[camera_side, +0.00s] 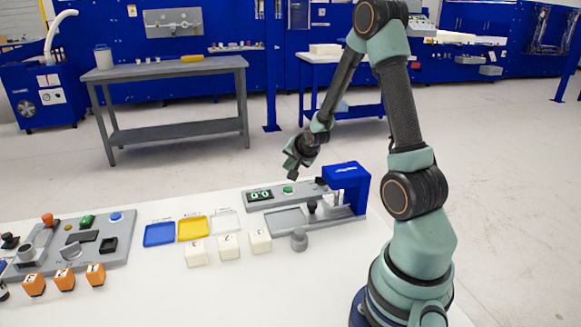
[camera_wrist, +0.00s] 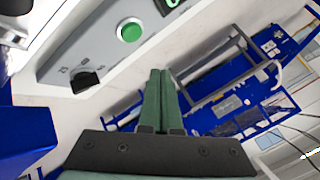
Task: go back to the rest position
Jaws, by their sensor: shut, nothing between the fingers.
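My gripper (camera_side: 291,170) is raised in the side view, above the back edge of the foam compression station. It is shut and holds nothing. In the wrist view its green fingers (camera_wrist: 160,75) lie side by side, pointing up the picture. The station (camera_side: 300,218) is a grey panel with a green display (camera_side: 260,195), a green button (camera_side: 288,188) and a blue press frame (camera_side: 347,180). The wrist view shows the station's green button (camera_wrist: 130,31) and a black knob (camera_wrist: 85,80) close by.
Three cream foam blocks (camera_side: 229,246) stand in front of blue, yellow (camera_side: 193,228) and white trays. Orange blocks (camera_side: 65,279) and a second grey panel (camera_side: 75,240) are at the left. A grey weight (camera_side: 299,240) stands before the press. The white table's front is bare.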

